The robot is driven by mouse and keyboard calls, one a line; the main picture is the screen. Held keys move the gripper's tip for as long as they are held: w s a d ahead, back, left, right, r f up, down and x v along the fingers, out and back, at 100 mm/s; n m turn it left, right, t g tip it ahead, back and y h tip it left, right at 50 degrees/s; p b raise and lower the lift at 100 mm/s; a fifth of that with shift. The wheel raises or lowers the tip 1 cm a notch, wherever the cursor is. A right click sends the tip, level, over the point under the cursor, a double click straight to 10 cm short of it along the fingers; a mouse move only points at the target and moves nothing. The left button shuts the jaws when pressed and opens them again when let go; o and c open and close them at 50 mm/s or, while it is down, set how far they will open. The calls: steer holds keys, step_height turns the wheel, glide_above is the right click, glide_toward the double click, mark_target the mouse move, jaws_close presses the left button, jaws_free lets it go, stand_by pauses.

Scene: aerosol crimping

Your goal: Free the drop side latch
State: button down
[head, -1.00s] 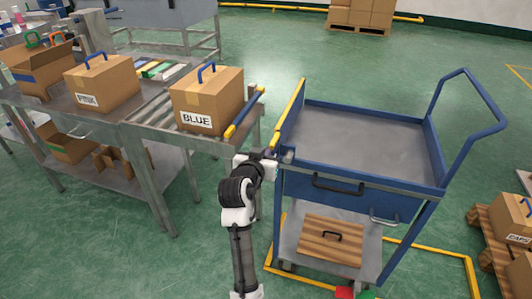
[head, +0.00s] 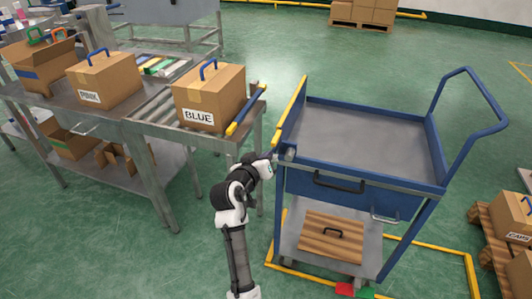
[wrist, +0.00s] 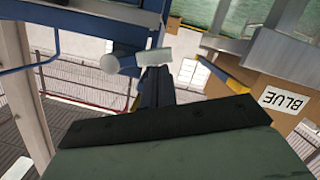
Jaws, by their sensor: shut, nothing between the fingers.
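The blue cart's drop side (head: 291,108), with a yellow top edge, stands raised along the cart's left. The latch (head: 288,154) appears as a small grey fitting at the cart's near left corner. In the wrist view a pale rounded knob and grey block (wrist: 153,57) show there, above a dark bar across the lower picture. My gripper (head: 273,158) is shut and empty, close beside the latch on its left. I cannot tell whether it touches the latch, and its fingertips are not clear in either view.
A narrow gap separates table and cart.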

steer(key=shift+s+d+f+n+t+h, duration=0.2)
steer(key=shift+d+f+n+h, duration=0.6)
steer(key=shift+n, duration=1.05)
steer(key=shift+s+d+f+n+t+h, duration=0.2)
steer(key=shift+d+f+n+h, duration=0.15)
steer(key=shift+f+n, duration=1.2)
steer(key=shift+s+d+f+n+t+h, duration=0.2)
steer(key=shift+d+f+n+h, duration=0.4)
steer(key=shift+n, duration=1.6)
steer(key=shift+a, duration=0.1)
